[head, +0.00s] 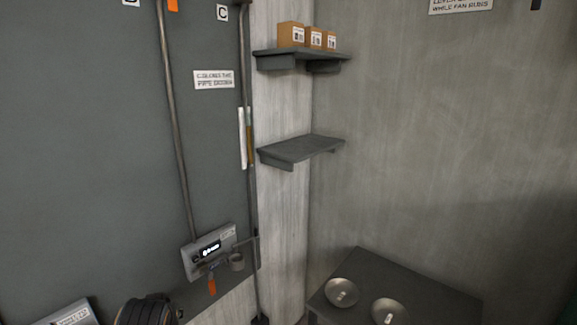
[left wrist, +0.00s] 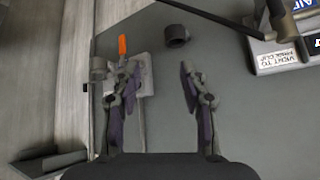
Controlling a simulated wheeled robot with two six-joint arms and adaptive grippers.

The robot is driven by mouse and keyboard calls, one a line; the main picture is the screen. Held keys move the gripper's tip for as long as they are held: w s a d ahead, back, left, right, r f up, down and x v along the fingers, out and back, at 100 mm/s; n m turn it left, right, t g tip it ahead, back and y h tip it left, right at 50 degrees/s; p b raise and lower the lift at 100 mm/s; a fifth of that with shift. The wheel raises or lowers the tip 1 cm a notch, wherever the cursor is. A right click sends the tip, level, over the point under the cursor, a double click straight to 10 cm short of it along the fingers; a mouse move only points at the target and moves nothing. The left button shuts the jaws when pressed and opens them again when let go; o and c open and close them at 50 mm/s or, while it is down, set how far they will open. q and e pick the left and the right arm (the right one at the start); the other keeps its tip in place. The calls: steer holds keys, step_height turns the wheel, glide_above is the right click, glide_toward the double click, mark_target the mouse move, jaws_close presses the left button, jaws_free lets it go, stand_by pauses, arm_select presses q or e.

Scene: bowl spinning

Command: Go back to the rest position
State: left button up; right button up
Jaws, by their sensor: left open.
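My left gripper (left wrist: 158,75) is open in the left wrist view, its two fingers spread with nothing held between them. Two metal bowls, the left one (head: 341,292) and the right one (head: 389,312), sit on a dark table (head: 440,294) in the head view. My right gripper is in neither view.
The head view shows a wall control box (head: 196,262) with a lit display, and vertical pipes (head: 174,120) on the grey panel (head: 90,130). An upper shelf (head: 275,60) holds small cardboard boxes (head: 291,34). The lower shelf (head: 300,149) is empty.

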arm_select(q)
steer(key=s+d+f+m+g+h, duration=0.1)
steer(key=s+d+f+m+g, duration=0.1)
steer(key=s+f, duration=0.65)
steer(key=s+d+f+m+g+h, duration=0.25)
steer(key=s+f, duration=0.25)
steer(key=s, duration=0.6)
step_height(320, 180, down, 30)
steer(key=a+r+b, duration=0.1)
steer(key=a+b, duration=0.1)
steer(key=b, duration=0.4)
steer(key=s+f+g+b, duration=0.1)
steer(key=s+f+b, duration=0.1)
steer(key=s+f, duration=0.8)
steer(key=s+a+f+b, duration=0.1)
steer(key=s+f+b, duration=0.2)
steer(key=s+f, duration=0.7)
step_height(320, 180, down, 5)
steer(key=shift+s+a+f+g+y, duration=0.1)
steer(key=shift+s+a+g+y, duration=0.1)
steer(key=shift+s+g+y, duration=0.2)
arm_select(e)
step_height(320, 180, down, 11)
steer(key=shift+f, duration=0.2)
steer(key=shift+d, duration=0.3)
